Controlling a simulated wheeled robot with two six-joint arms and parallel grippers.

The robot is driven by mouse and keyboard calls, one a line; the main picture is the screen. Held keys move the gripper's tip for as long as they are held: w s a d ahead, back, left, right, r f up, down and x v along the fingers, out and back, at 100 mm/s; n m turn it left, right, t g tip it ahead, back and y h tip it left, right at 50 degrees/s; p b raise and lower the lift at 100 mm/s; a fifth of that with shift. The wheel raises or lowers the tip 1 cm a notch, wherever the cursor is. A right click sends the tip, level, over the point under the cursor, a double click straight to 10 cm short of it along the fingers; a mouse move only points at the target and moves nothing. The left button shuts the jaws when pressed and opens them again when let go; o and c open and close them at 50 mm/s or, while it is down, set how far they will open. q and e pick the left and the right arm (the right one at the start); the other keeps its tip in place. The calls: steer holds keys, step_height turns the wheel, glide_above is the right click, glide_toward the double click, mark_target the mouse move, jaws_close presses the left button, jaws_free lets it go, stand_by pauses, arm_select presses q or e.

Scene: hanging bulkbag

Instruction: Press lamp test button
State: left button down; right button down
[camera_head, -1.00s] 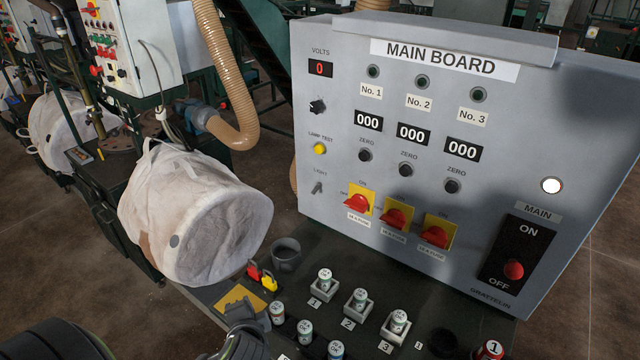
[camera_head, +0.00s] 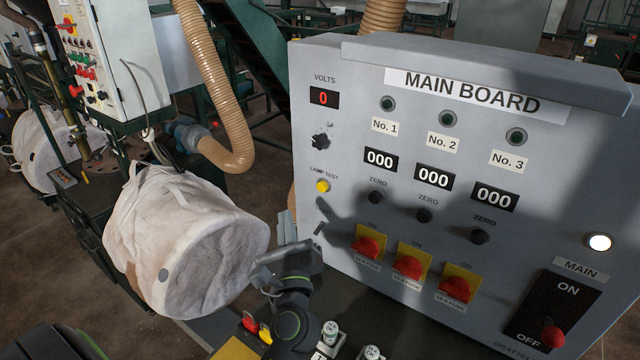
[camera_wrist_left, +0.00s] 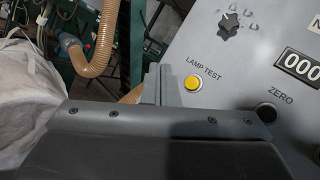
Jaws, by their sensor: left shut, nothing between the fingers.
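The yellow lamp test button (camera_head: 323,186) sits on the left side of the grey main board (camera_head: 330,130), under the "LAMP TEST" label. It also shows in the left wrist view (camera_wrist_left: 193,83), uncovered. My left gripper (camera_head: 286,228) is shut and empty. It stands in front of the board's left edge, below and to the left of the button. In the left wrist view its shut fingers (camera_wrist_left: 160,84) show just left of the button, apart from it in the picture. How far the tips are from the panel is hard to tell. My right gripper is out of view.
A black knob (camera_head: 321,142) is above the button. Red rotary switches (camera_head: 368,247) sit to the lower right. A white bulk bag (camera_head: 190,245) hangs left of my left gripper. Small labelled cylinders (camera_head: 330,333) stand on the ledge below.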

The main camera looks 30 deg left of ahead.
mark_target(322, 187)
arm_select(q)
steer(key=w+b, duration=0.1)
steer(key=w, duration=0.7)
steer(key=shift+w+d, duration=0.35)
steer(key=shift+d, duration=0.05)
steer(key=shift+w, duration=0.1)
stand_by(1.9)
steer(key=shift+w, duration=0.35)
steer(key=shift+w, duration=0.4)
stand_by(0.5)
steer(key=shift+s, duration=0.85)
